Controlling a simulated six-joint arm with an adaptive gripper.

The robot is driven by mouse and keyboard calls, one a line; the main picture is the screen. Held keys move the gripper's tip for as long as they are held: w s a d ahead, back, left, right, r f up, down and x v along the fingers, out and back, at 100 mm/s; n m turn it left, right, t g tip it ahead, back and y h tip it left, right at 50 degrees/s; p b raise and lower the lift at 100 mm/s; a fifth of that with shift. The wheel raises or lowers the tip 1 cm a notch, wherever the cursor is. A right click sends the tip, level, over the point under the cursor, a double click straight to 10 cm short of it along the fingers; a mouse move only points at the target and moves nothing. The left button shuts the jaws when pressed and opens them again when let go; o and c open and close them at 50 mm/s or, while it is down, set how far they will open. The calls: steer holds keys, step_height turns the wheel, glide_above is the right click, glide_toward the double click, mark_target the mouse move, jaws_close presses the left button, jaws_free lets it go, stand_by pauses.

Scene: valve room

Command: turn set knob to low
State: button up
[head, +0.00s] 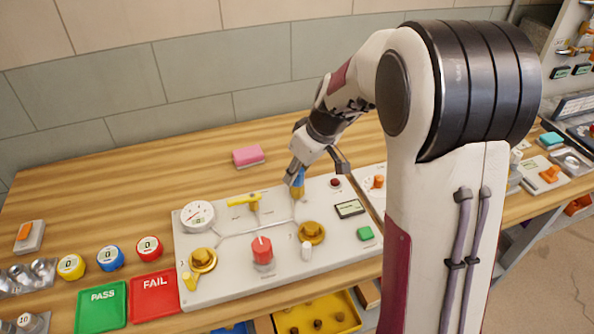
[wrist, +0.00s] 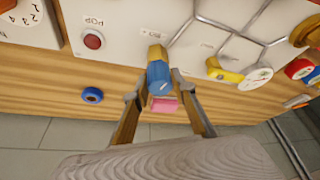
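A blue knob with a white mark on a yellow base (wrist: 158,76) stands on the white panel in the wrist view. It also shows in the head view (head: 298,184), partly covered by my gripper. A small label beside it is too small to read, so I cannot confirm that it is the set knob. My gripper (head: 318,172) is open at the panel's back edge, with one finger close to the blue knob. In the wrist view, my gripper's fingers (wrist: 156,90) stand apart either side of the knob's lower end. I cannot tell whether they touch it.
The white panel (head: 335,265) also carries a red knob (head: 262,250), yellow valves, a gauge (head: 197,216), a red button (wrist: 93,40) and a green button (head: 365,233). A pink block (head: 248,155) lies behind it. The wooden table behind the panel is mostly clear.

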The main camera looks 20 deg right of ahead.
steer(key=shift+o, duration=1.3)
steer(key=shift+r, duration=0.1)
steer(key=v, duration=1.1)
steer(key=shift+r, duration=0.4)
steer(key=shift+s, duration=0.15)
